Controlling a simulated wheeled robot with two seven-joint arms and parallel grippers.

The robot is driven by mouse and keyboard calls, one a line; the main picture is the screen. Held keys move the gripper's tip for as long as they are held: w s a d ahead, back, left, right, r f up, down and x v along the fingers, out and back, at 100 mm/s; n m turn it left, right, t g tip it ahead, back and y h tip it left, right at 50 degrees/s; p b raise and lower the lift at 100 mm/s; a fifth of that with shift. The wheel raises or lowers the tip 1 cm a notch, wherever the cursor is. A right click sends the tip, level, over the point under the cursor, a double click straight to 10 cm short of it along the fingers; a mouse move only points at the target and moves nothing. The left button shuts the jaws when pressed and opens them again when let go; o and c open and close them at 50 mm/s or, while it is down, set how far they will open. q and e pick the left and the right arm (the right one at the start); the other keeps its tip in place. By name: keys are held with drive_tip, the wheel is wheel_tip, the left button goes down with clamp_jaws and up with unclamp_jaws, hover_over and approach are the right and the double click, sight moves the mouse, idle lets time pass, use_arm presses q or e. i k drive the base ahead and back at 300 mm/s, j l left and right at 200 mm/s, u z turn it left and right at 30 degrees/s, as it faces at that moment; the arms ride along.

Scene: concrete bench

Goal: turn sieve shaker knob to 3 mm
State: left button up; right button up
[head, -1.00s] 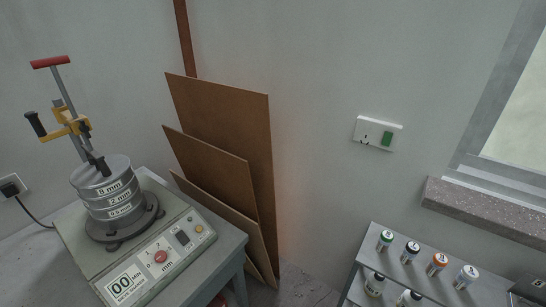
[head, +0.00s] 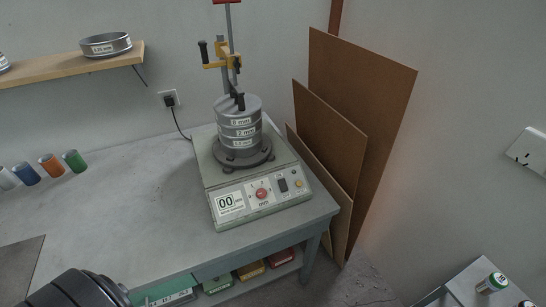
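The sieve shaker (head: 207,168) is a grey-green box standing on the right end of the bench. A stack of metal sieves (head: 238,122) sits on its round base under a clamp (head: 216,56) on a post. The red knob (head: 261,194) is on the front panel, between a "00" display (head: 226,203) and a dark switch (head: 283,185). The panel lettering round the knob is too small to read, so its setting cannot be told. Neither gripper shows. A dark rounded part of mine is at the bottom left, well short of the shaker.
The bench top (head: 110,215) is clear in the middle. A wooden shelf (head: 70,66) carries sieves above. Brown boards (head: 360,110) lean on the wall right of the bench. A power lead runs to a wall socket (head: 170,99).

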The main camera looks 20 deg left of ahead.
sight(261, 193)
drive_tip(key=u, duration=0.95)
